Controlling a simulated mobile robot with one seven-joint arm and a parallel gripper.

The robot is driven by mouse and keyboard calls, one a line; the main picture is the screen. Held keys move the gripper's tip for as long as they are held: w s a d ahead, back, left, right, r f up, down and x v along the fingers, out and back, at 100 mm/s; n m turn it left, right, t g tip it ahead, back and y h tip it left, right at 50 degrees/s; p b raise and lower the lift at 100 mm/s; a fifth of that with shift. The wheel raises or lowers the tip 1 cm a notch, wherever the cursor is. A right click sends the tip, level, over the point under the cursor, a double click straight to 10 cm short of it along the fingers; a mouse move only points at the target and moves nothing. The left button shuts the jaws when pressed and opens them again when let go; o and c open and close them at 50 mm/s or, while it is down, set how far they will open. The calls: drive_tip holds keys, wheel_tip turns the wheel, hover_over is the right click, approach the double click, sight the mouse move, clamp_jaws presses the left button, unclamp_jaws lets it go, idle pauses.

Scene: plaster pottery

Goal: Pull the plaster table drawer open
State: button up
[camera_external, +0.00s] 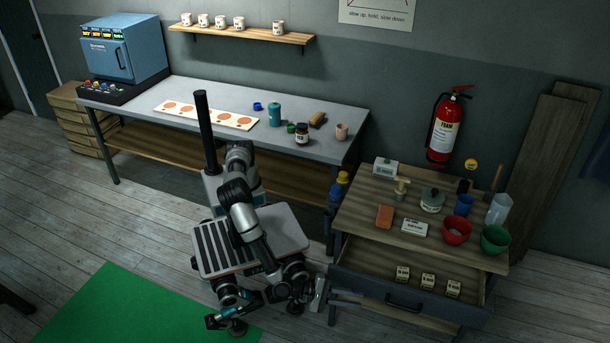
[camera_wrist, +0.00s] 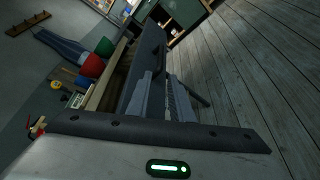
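The plaster table (camera_external: 352,228) stands at the right in the external view. Its drawer (camera_external: 470,313) is pulled out, with several small labelled boxes (camera_external: 428,281) inside. The dark handle (camera_external: 404,304) is on the drawer front, and nothing holds it. My gripper (camera_external: 319,294) is low, just left of the drawer and apart from the handle. In the wrist view my gripper (camera_wrist: 161,98) shows two fingers with a gap between them, empty. The dark drawer front (camera_wrist: 150,50) extends away beyond the fingers, seen nearly edge-on.
A long grey workbench (camera_external: 325,148) stands behind me. Wooden floor (camera_wrist: 255,75) is open in front of the drawer; a green mat (camera_external: 120,310) lies left.

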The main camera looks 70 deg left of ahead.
sight(399, 306)
drive_tip(key=b+x, duration=0.4)
drive_tip(key=x, duration=1.3)
drive_tip(key=shift+w+f, duration=0.1)
drive_tip(key=shift+w, duration=0.05)
clamp_jaws()
